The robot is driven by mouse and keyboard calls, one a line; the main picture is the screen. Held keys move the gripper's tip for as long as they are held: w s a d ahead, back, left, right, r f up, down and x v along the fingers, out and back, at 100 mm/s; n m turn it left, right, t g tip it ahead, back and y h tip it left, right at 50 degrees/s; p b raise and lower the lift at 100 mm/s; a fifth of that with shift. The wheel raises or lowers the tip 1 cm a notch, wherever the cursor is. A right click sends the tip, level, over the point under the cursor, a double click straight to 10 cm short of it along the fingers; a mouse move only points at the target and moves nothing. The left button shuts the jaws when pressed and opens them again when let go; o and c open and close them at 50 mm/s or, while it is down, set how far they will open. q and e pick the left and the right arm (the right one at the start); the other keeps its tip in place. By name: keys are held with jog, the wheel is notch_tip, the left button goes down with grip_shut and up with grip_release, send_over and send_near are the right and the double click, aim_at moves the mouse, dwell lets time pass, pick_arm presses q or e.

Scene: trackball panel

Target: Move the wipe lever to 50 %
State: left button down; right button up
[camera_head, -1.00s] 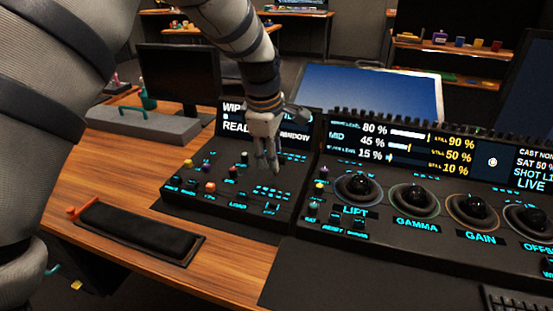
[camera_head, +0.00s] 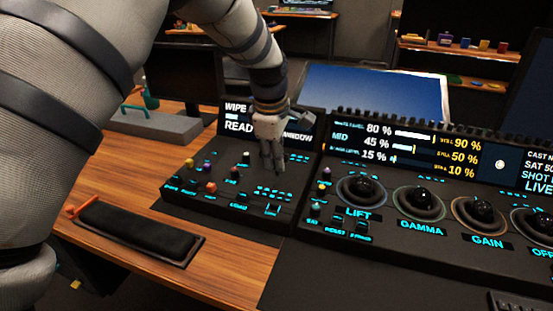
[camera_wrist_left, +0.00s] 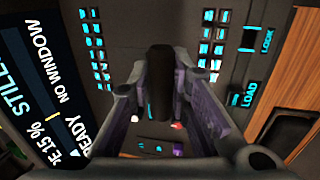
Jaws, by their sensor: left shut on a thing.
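The wipe lever (camera_wrist_left: 160,75) shows in the left wrist view as a dark rounded handle between the two fingers of my left gripper (camera_wrist_left: 168,110). The gripper is shut on it. In the head view my left gripper (camera_head: 274,166) points down over the right part of the wipe panel (camera_head: 262,222), and its fingers hide the lever. The panel's screen (camera_head: 235,118) reads WIPE and READY in the head view. In the left wrist view the sideways screen (camera_wrist_left: 60,95) shows 15 %, STILL, READY and NO WINDOW. My right gripper is not in view.
Small coloured knobs and lit buttons crowd the panel left of my gripper, including an orange one (camera_head: 211,187). The trackball console (camera_head: 430,245) stands close on the right. A black pad (camera_head: 135,232) lies on the wooden desk in front.

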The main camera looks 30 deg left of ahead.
pick_arm(q)
jog(key=shift+w+a+f+g+b, duration=0.1)
jog(key=shift+w+f+g+b, duration=0.45)
jog(key=shift+g, duration=0.25)
jog(key=shift+w+a+r, duration=0.15)
jog(key=shift+w+r, duration=0.35)
jog(key=shift+w, duration=0.4)
jog(key=shift+s+r, duration=0.1)
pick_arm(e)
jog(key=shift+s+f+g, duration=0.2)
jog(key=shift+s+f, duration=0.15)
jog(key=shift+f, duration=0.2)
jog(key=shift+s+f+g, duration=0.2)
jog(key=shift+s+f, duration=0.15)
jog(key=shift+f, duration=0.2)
pick_arm(q)
jog(key=c, duration=1.5)
grip_release()
jog(key=shift+h, duration=0.3)
jog(key=shift+r, duration=0.1)
notch_tip(320, 180, up, 12)
jog(key=shift+s, duration=0.15)
